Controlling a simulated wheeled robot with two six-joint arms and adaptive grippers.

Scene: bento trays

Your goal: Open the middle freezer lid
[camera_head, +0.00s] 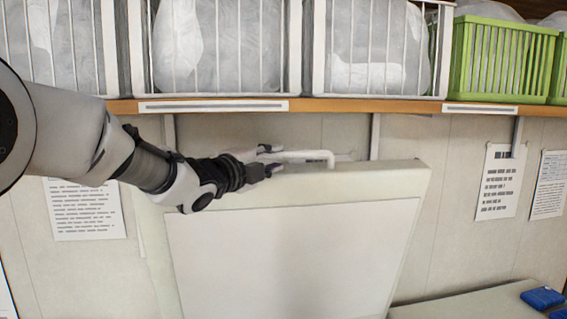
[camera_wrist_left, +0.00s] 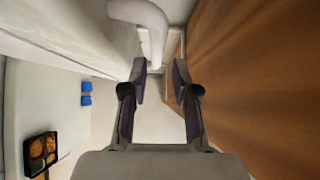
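The middle freezer lid (camera_head: 290,255) stands raised and nearly upright in the head view, with a pale panel on the face toward me. Its white bar handle (camera_head: 318,156) is at the top edge; the handle also shows in the left wrist view (camera_wrist_left: 143,14). My left gripper (camera_head: 270,160) is at the left end of this handle, just above the lid's top edge. In the left wrist view my left gripper (camera_wrist_left: 160,75) has its fingers apart, with the handle just ahead of or between the fingertips. I cannot tell whether they touch it. My right gripper is not in view.
A wooden shelf (camera_head: 350,107) with white wire baskets (camera_head: 305,50) and a green basket (camera_head: 503,58) runs close above the lid and left arm. Papers (camera_head: 500,182) hang on the wall. Blue items (camera_head: 542,297) and a food tray (camera_wrist_left: 40,152) lie on a pale surface.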

